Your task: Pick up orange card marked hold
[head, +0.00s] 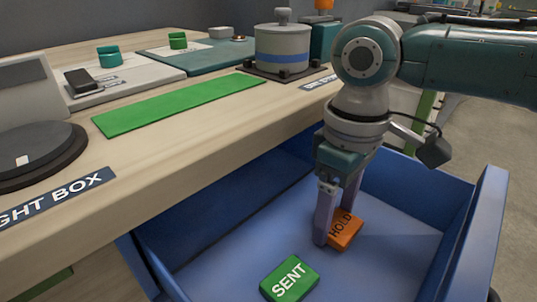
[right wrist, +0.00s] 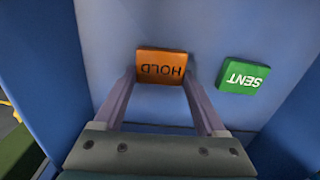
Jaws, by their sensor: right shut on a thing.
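The orange card marked HOLD (head: 345,229) is in the open blue drawer (head: 410,255), on or just above its floor; I cannot tell which. My right gripper (head: 331,238) reaches down into the drawer and is shut on the orange card. In the right wrist view the orange card (right wrist: 162,66) sits between the two fingertips (right wrist: 160,78), its word upside down. My left gripper is not in view.
A green card marked SENT (head: 289,279) lies on the drawer floor near the orange card. The drawer walls stand around my gripper. The wooden bench (head: 190,150) above holds a green mat (head: 180,104), a dark round disc (head: 35,150) and a grey lidded pot (head: 283,48).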

